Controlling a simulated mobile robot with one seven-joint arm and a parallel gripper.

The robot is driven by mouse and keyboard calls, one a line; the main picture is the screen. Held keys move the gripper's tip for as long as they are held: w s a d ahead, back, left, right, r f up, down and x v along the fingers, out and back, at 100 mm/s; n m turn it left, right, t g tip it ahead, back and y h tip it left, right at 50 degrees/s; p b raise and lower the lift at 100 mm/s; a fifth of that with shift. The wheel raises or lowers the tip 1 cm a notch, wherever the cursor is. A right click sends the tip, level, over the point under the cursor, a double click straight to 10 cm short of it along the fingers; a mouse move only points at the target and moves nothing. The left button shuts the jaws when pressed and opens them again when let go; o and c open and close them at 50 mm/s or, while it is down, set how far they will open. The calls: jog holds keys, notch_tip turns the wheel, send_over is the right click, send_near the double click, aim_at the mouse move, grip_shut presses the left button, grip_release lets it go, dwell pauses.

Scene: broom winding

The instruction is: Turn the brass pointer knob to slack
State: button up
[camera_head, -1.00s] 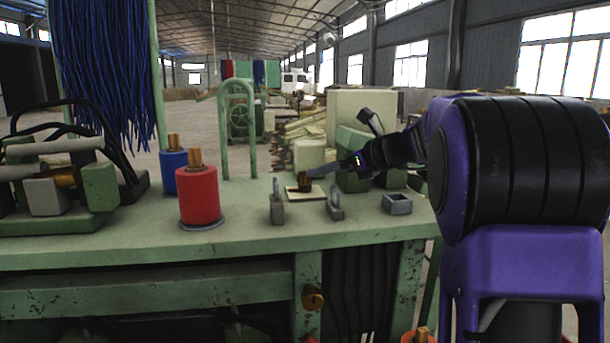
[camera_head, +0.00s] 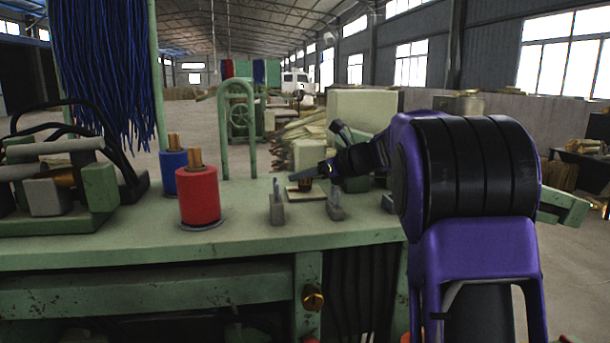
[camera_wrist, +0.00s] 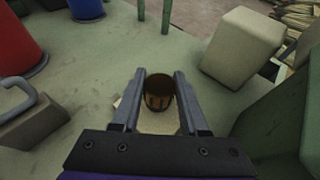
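My gripper (camera_head: 300,173) points down-left over the back of the green bench. In the wrist view its two fingers (camera_wrist: 160,78) are apart, with a small round dark-topped piece with brass-brown sides (camera_wrist: 158,93) between their tips. Gaps show beside it, so it does not look gripped. In the head view this brown piece (camera_head: 305,185) stands on a pale square plate (camera_head: 305,193), partly below the fingers. No slack marking is readable.
Red (camera_head: 199,197) and blue (camera_head: 172,165) spools stand to the left. Small grey metal pieces stand in front, one (camera_head: 277,206) left and one (camera_head: 335,208) right of centre. A green hoop (camera_head: 238,125) rises behind. A pale block (camera_wrist: 243,45) lies at upper right in the wrist view.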

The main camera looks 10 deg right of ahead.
grip_shut()
jog(key=shift+n+g+y, duration=0.6)
jog(key=shift+n+y, duration=0.1)
jog(key=shift+n, duration=0.1)
jog(key=o, duration=0.6)
grip_release()
jog(key=shift+o, duration=0.2)
jog(key=shift+s, duration=0.1)
